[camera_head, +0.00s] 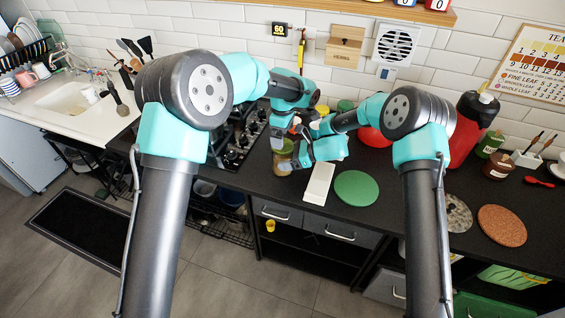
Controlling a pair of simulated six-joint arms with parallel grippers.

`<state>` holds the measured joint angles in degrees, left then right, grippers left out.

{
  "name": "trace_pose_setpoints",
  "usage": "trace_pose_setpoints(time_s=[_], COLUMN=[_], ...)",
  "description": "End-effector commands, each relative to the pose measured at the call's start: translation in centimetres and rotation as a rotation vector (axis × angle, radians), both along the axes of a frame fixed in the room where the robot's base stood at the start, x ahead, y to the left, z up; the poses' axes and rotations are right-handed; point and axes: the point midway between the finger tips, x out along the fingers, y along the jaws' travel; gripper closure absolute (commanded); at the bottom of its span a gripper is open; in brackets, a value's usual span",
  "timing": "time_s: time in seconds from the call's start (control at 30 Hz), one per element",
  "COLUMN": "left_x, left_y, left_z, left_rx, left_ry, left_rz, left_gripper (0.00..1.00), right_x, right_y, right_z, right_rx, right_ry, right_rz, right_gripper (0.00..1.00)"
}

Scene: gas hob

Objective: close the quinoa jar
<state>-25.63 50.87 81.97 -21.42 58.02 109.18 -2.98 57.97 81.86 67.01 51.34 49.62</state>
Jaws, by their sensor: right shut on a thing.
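A small jar (285,149) with greenish-brown sides stands on the dark counter, right of the hob; I take it to be the quinoa jar. My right gripper (284,163) reaches in from the right and is shut on the jar at its near, lower side. My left gripper (279,138) points down from above, close over the jar's top. Its fingers are too small and covered to tell whether they are open or hold a lid. The jar's mouth and any lid are hidden behind the grippers.
The gas hob (238,140) lies left of the jar. A white board (318,184) and a green round mat (356,188) lie to the right. A red bowl (373,138) stands behind my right forearm. A cork mat (502,225) and a red container (470,128) are farther right.

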Motion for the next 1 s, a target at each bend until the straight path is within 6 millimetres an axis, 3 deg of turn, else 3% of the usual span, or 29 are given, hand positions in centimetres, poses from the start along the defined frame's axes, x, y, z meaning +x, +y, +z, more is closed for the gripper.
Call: trace_pose_setpoints(time_s=[0.3,0.67,1.0], left_x=[0.0,0.0,0.0], left_y=[0.1,0.0,0.0], left_z=[-3.7,-4.1,-4.1], left_rx=[-0.001,-0.001,-0.001], left_ry=[0.001,-0.001,0.000], left_rz=[0.002,0.001,0.001], left_gripper=[0.00,0.00,0.33], right_x=[0.0,0.0,0.0], right_y=[0.0,0.0,0.0], right_z=[0.0,0.0,0.0], right_rx=[0.000,0.000,0.000], right_ry=[0.000,0.000,-0.001], right_rz=[0.000,0.000,-0.001], right_gripper=[0.85,0.85,0.85])
